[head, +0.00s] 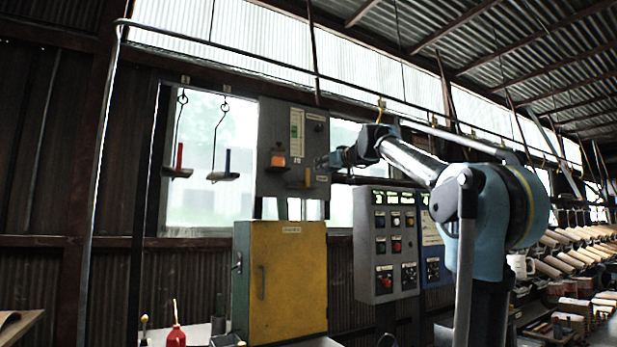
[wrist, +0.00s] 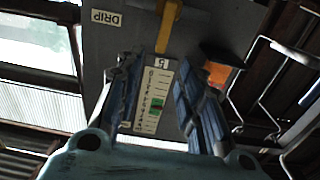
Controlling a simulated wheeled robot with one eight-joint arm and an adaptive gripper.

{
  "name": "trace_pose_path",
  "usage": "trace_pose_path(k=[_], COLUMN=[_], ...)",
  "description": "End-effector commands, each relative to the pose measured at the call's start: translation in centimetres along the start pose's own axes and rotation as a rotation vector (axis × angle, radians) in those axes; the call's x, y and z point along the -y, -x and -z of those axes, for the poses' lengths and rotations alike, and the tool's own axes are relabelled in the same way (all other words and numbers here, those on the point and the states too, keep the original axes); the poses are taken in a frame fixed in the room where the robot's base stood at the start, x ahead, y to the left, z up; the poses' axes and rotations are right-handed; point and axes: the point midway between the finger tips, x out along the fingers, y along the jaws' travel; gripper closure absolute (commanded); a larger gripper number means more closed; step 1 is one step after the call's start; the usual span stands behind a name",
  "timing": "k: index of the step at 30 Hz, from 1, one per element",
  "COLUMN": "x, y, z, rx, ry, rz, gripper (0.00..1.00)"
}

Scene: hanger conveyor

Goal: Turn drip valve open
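The grey control box (head: 268,188) hangs in front of the window in the head view. A yellow lever (wrist: 168,25) shows on it in the wrist view, near the DRIP label (wrist: 105,17). The lever stands roughly in line with the gauge strip (wrist: 154,100), which has a green marker. My gripper (wrist: 157,67) is open, with its two blue-grey fingers on either side of the gauge strip and nothing seen between them. The lever lies beyond the fingertips, apart from them. In the head view my gripper (head: 328,161) is at the lower right of the box.
An orange part (wrist: 222,64) sticks out from the box beside my fingers. Two hooks with small trays (head: 223,176) hang left of the box. A yellow cabinet (head: 290,285) stands below, and a grey button panel (head: 397,265) stands at its right.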

Motion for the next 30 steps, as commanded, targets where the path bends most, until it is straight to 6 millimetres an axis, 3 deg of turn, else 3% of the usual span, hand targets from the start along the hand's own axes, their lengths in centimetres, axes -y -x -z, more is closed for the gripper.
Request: trace_pose_path(k=[18,30], x=[0.1,0.1], y=[-9.7,-12.8], z=[-0.1,-0.1], rx=[0.001,0.001], ry=[0.0,0.0], rz=[0.002,0.0], gripper=[0.65,0.65])
